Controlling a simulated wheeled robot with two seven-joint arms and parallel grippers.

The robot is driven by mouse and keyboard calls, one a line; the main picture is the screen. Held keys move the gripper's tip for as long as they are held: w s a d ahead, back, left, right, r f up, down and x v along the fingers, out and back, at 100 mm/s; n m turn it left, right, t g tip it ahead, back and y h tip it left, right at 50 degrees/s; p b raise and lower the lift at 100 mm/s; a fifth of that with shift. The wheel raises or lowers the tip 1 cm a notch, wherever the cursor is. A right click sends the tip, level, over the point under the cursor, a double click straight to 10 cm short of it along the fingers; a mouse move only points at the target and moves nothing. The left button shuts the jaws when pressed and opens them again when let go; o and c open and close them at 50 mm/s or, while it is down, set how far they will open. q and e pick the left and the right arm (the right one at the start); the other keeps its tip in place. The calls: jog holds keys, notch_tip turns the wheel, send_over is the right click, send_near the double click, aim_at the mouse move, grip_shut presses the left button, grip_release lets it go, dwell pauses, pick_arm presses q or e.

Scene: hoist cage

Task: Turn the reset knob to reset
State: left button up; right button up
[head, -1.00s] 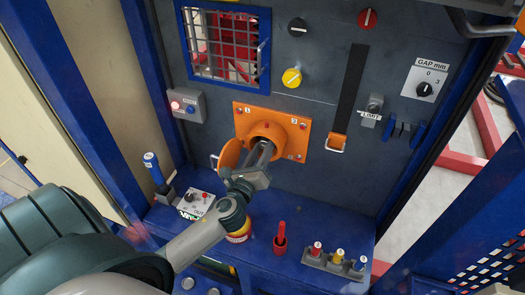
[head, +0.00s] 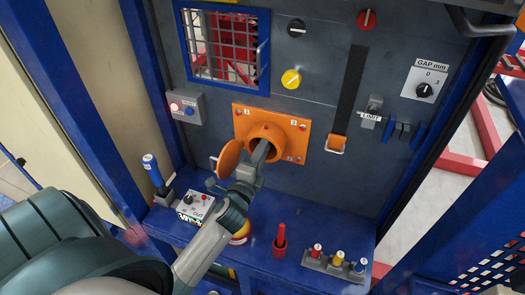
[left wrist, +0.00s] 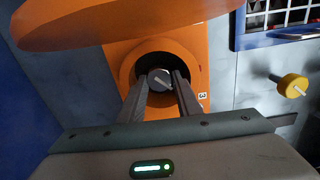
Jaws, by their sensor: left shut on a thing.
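The reset knob (left wrist: 159,80) is a small round grey knob with a pale pointer line, deep inside the round orange port (left wrist: 126,68). In the head view the port (head: 258,134) stands out from an orange plate, and the knob itself is hidden. My left gripper (head: 266,147) reaches into the port from the lower left. In the left wrist view its two fingers (left wrist: 160,84) lie on either side of the knob and are shut on it. The port's round orange lid (head: 230,158) hangs open at the left. My right gripper is not in view.
A yellow knob (head: 291,79), a black knob (head: 297,28) and a red knob (head: 366,19) sit on the grey panel. A black strap (head: 350,90) hangs at the right. The blue shelf (head: 325,237) below holds a joystick (head: 153,168), a control box and colored levers.

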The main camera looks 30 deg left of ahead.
pick_arm(q)
jog(key=shift+r+n+p, duration=0.1)
jog(key=shift+n+p, duration=0.6)
jog(key=shift+n, duration=3.6)
jog(key=o, duration=0.8)
jog(key=shift+a, duration=0.1)
jog(key=shift+s, duration=0.15)
